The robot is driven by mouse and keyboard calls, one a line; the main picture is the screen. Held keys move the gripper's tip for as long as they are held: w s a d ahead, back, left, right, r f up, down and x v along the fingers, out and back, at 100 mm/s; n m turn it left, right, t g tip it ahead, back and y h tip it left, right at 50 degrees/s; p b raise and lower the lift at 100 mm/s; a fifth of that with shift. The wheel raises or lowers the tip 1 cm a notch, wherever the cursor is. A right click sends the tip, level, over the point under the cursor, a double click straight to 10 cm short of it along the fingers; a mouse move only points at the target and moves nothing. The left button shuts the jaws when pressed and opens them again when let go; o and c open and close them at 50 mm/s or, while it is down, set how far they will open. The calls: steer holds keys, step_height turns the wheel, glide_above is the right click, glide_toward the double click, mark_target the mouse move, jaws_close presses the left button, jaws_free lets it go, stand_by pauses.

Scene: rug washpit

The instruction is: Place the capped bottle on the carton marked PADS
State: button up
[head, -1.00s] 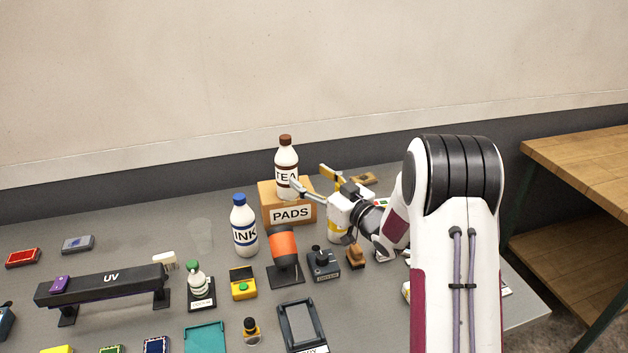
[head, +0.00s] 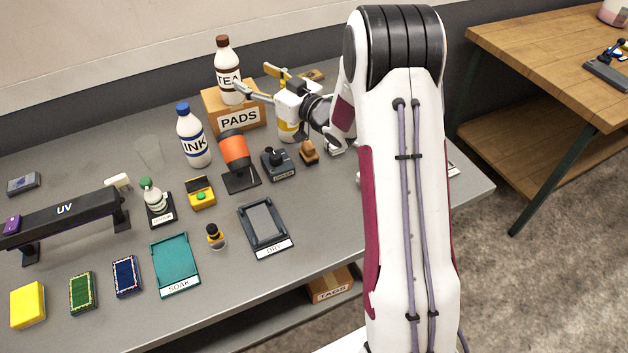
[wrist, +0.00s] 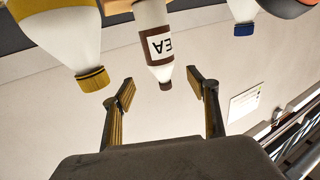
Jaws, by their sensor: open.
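A white bottle labelled TEA with a brown cap (head: 228,72) stands upright on the carton marked PADS (head: 239,120). In the wrist view, which is upside down, the TEA bottle (wrist: 154,45) appears between and beyond my fingers. My gripper (head: 258,82) is open and empty, just right of the bottle, with one fingertip close to it. In the head view I cannot tell whether that finger touches it. A blue-capped INK bottle (head: 193,138) stands on the table left of the carton. A yellow-capped bottle (wrist: 62,40) is partly hidden behind my gripper in the head view.
An orange and black device (head: 234,152), a dark stamp-like holder (head: 278,162) and a wooden stamp (head: 309,152) stand in front of the carton. A wooden table (head: 550,75) stands right.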

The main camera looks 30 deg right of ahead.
steer(key=s+d+r+m+g+h, duration=0.2)
steer(key=s+r+m+g+h, duration=0.15)
steer(key=s+r+h, duration=0.7)
steer(key=s+a+f+g+y, duration=0.1)
steer(key=s+a+g, duration=0.1)
steer(key=s, duration=1)
steer(key=s+a+f+g+y, duration=0.1)
steer(key=s+a+f+g, duration=0.1)
steer(key=s, duration=1)
steer(key=s+a+f+g+y, duration=0.1)
steer(key=s+a+f+g, duration=0.1)
steer(key=s, duration=1)
steer(key=shift+s+a+m+g+y, duration=0.35)
steer(key=shift+a+m+g, duration=0.1)
steer(key=shift+a+g, duration=0.35)
